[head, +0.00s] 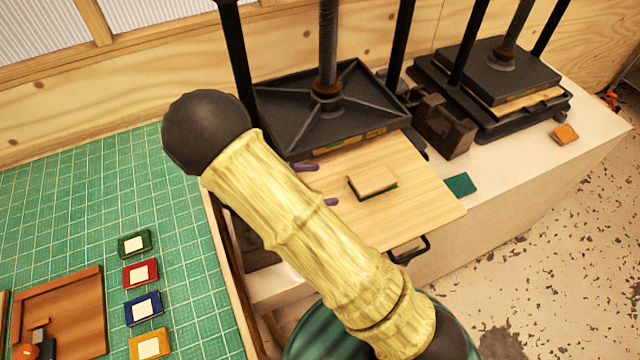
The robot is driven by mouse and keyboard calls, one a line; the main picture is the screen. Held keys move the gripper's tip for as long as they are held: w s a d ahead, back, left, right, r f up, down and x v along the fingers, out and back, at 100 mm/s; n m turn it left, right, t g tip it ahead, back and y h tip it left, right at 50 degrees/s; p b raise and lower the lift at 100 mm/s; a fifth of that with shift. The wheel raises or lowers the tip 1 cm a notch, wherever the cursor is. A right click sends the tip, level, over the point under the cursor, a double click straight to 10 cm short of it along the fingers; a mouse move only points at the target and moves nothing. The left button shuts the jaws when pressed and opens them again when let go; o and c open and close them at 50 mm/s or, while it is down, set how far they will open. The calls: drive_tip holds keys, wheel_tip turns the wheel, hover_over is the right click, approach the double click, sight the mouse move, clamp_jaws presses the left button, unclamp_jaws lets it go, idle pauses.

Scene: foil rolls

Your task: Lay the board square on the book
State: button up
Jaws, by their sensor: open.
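A small pale wooden board (373,177) lies on top of a green book (388,190). Only a thin strip of the book shows under the board's near edge, and the two look roughly lined up; I cannot tell if they are exactly square. Both rest on a wide light-wood plate (425,205) that sticks out from the near press. My gripper (326,185) shows only as two purple fingertips poking out from behind my arm. They are apart, with nothing seen between them, just left of the board. The rest of the gripper is hidden.
The near press's black platen (365,100) hangs behind the board. A second press (500,70), a dark metal block (443,127), a teal piece (461,185) and an orange block (564,134) are on the white bench. A green cutting mat (60,220) with several small coloured frames lies left.

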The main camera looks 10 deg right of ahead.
drive_tip(key=shift+w+d, duration=0.1)
drive_tip(key=shift+d, duration=0.1)
drive_tip(key=s+d+r+m+y, duration=0.5)
drive_tip(key=m+y, duration=0.1)
drive_tip(key=m, duration=0.4)
drive_tip(key=s+d+r+m+g+y, duration=0.1)
drive_tip(key=s+d+r+m+y, duration=0.4)
drive_tip(key=m, duration=0.6)
drive_tip(key=shift+s+m+g+y, duration=0.3)
drive_tip(key=shift+s+y, duration=0.25)
drive_tip(key=shift+y, duration=0.35)
